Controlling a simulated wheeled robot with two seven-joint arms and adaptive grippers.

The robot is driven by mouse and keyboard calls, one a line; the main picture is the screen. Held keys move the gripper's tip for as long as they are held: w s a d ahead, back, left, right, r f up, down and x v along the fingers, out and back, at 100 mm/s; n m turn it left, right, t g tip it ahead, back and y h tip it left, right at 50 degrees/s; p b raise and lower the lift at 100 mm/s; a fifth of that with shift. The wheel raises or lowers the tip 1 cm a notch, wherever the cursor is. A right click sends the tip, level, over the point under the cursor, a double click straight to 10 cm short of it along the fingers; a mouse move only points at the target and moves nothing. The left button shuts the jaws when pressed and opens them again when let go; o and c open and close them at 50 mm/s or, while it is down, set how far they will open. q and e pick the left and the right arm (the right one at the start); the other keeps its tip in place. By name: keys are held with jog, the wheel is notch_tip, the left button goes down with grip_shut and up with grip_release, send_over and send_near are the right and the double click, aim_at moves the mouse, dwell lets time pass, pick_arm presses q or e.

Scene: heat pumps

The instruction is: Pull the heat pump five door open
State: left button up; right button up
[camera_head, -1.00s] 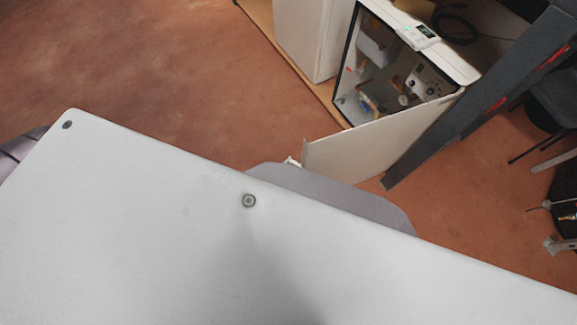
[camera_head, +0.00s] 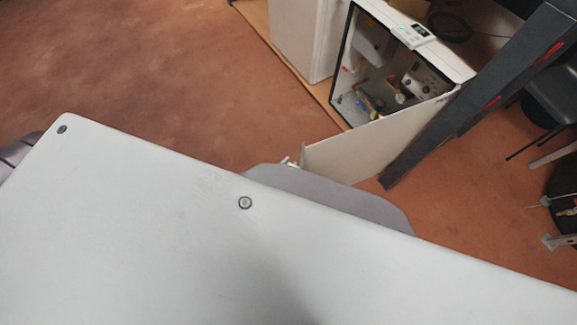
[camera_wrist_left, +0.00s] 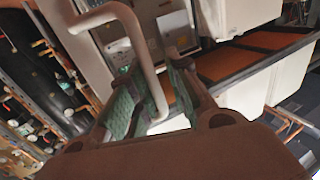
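The heat pump (camera_head: 424,46) is a white cabinet with a small display on its top edge, at upper right in the head view. Its front is open, showing pipes and fittings. Its white door (camera_head: 365,150) stands swung outward. A small pale piece (camera_head: 289,162) shows at the door's near left edge; I cannot tell what it is. In the left wrist view my left gripper (camera_wrist_left: 158,72) has its green-padded fingers apart. A bent grey bar (camera_wrist_left: 142,50) runs down between them; firm contact does not show. My right gripper is not in view.
A large white panel (camera_head: 150,230) fills the foreground and hides what lies below. Another white cabinet (camera_head: 297,35) stands left of the heat pump. A dark slanted beam (camera_head: 470,95) and a black chair (camera_head: 553,97) are at the right. The reddish floor (camera_head: 150,70) at left is clear.

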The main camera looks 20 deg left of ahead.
pick_arm(q)
jog(key=v, duration=1.1)
jog(key=shift+s+a, duration=0.15)
jog(key=shift+s, duration=0.25)
jog(key=shift+s, duration=0.1)
dwell(0.4)
